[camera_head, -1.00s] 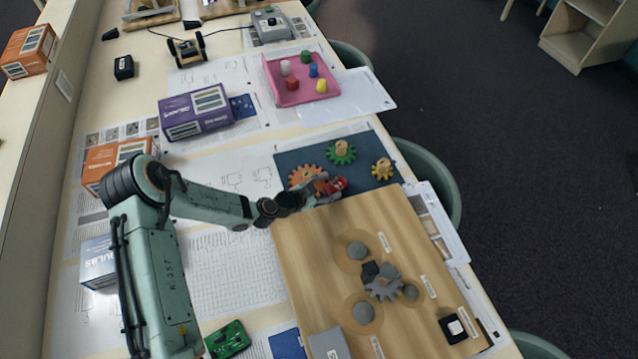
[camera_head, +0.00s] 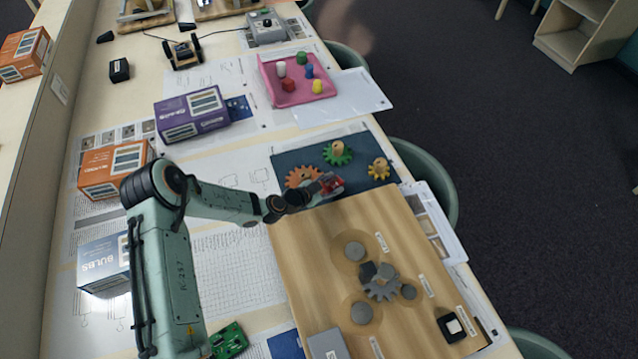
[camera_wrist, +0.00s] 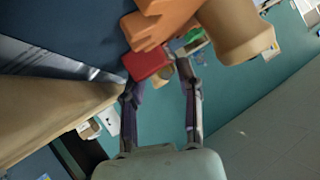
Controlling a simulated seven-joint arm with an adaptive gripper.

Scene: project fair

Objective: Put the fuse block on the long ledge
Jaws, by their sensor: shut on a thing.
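A small red block (camera_head: 331,183), which I take for the fuse block, is at the tip of my gripper (camera_head: 323,186). The wrist view shows the red block (camera_wrist: 147,62) between my fingertips (camera_wrist: 160,80), close to an orange gear (camera_wrist: 165,20). My gripper is shut on it, over the blue mat (camera_head: 318,160) at the far edge of the wooden board. Whether the block touches the mat or gear is unclear. The long ledge (camera_head: 12,125), a raised pale strip, runs along the table's left side.
The wooden board (camera_head: 300,260) carries grey gears and discs. Green and yellow gears (camera_head: 378,169) stand on the mat. A purple box (camera_head: 192,114), an orange box (camera_head: 115,170) and a blue box (camera_head: 104,263) lie between board and ledge. Another orange box (camera_head: 25,55) is on the ledge.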

